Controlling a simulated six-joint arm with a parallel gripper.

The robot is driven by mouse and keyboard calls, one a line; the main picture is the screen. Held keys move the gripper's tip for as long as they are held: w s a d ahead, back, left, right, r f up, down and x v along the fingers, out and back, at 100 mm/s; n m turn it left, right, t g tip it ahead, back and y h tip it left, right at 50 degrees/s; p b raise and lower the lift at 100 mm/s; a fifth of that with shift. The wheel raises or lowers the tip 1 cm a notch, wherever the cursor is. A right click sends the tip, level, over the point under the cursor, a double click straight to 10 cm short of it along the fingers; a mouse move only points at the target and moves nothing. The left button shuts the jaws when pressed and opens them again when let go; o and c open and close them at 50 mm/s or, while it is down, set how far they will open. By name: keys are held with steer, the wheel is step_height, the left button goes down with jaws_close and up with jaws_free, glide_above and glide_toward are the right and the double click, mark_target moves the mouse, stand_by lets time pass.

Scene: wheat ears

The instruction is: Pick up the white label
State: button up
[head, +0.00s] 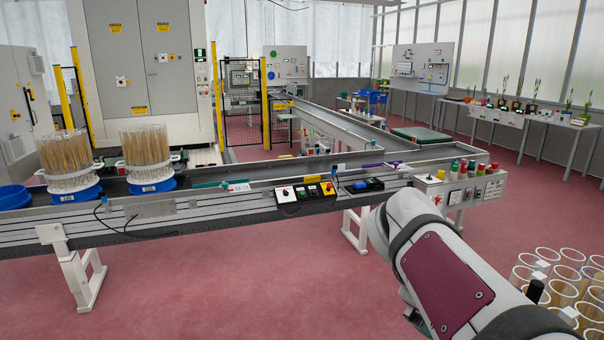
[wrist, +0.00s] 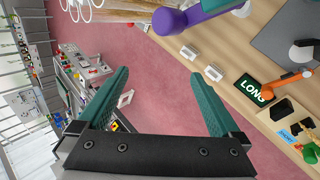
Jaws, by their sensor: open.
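My gripper (wrist: 160,74) is open in the wrist view, its two teal fingers wide apart with nothing held between them. Two small white label-like pieces lie on the wooden table beyond the right finger: one white piece (wrist: 190,52) and, nearer that fingertip, another white piece (wrist: 213,72). A small white square piece (wrist: 125,98) shows beside the inner face of the left finger, over the red floor; I cannot tell whether it touches the finger. I cannot tell which piece is the white label.
The wooden table (wrist: 237,56) carries a green LONG sign (wrist: 254,93), a SHORT sign (wrist: 289,134) and a purple object (wrist: 200,14). Clear tubes (head: 560,275) stand lower right in the head view. A conveyor (head: 130,225) holds wheat bundles (head: 146,145) in blue bases.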

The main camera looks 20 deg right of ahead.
steer(key=s+a+f+m+y, duration=0.2)
steer(key=s+a+f, duration=0.1)
steer(key=a, duration=0.4)
steer(key=s+a+f+m+y, duration=0.2)
steer(key=s+a+f, duration=0.1)
steer(key=a+f, duration=0.2)
steer(key=shift+a+f+m+g+y, duration=0.4)
steer(key=shift+a, duration=0.7)
steer(key=s+a+f+m+y, duration=0.1)
steer(key=s+a+f, duration=0.1)
steer(key=s+a, duration=0.1)
steer(key=s+a+f+m+g+y, duration=0.1)
steer(key=s+a+f+m, duration=0.1)
steer(key=s+a, duration=0.1)
steer(key=s+a+f+m+g+y, duration=0.1)
steer(key=s+a+m+y, duration=0.1)
steer(key=a, duration=0.3)
steer(key=shift+s+a+f, duration=0.15)
steer(key=shift+s+f, duration=0.25)
steer(key=shift+s, duration=0.3)
steer(key=c, duration=0.3)
steer(key=shift+c, duration=0.7)
